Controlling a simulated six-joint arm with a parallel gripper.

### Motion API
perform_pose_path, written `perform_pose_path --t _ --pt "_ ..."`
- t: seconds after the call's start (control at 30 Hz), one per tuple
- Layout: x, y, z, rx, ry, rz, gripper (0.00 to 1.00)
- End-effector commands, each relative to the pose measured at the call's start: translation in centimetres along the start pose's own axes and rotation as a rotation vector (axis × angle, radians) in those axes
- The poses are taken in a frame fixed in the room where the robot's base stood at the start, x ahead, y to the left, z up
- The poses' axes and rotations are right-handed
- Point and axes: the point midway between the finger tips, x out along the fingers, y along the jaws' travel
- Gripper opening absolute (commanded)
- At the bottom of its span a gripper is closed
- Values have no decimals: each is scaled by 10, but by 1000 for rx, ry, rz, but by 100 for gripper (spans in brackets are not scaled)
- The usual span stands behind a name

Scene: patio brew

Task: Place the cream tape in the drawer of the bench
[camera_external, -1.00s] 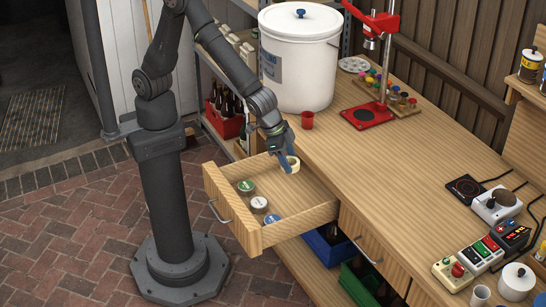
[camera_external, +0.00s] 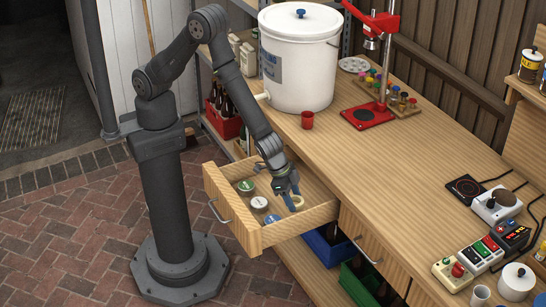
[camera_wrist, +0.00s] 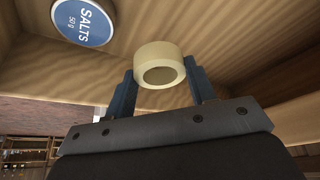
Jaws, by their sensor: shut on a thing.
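The cream tape (camera_wrist: 160,57) is a short ring held between the two fingers of my gripper (camera_wrist: 162,88) in the wrist view. In the external view the cream tape (camera_external: 297,202) shows at the tips of my gripper (camera_external: 291,201), inside the open drawer (camera_external: 251,237) of the bench. My gripper points down into the drawer's right part. I cannot tell whether the tape touches the drawer floor.
The drawer also holds a green-topped tin (camera_external: 246,186), a pale-topped tin (camera_external: 259,204) and a blue-topped tin (camera_external: 272,221). A blue "SALTS" lid (camera_wrist: 84,22) shows in the wrist view.

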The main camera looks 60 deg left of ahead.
Motion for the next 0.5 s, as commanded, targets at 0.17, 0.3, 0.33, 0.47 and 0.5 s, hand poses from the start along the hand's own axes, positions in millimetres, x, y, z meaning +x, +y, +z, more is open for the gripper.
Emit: perform_pose_path --t 0.17,0.3,0.33,0.47,0.5 --pt "12 -6 -2 1 -1 0 28" --pt "30 -6 6 1 -3 -1 28" --pt "34 -6 8 3 -2 0 28" --pt "44 -6 12 2 -1 0 28" --pt "44 -6 12 1 -1 1 28"
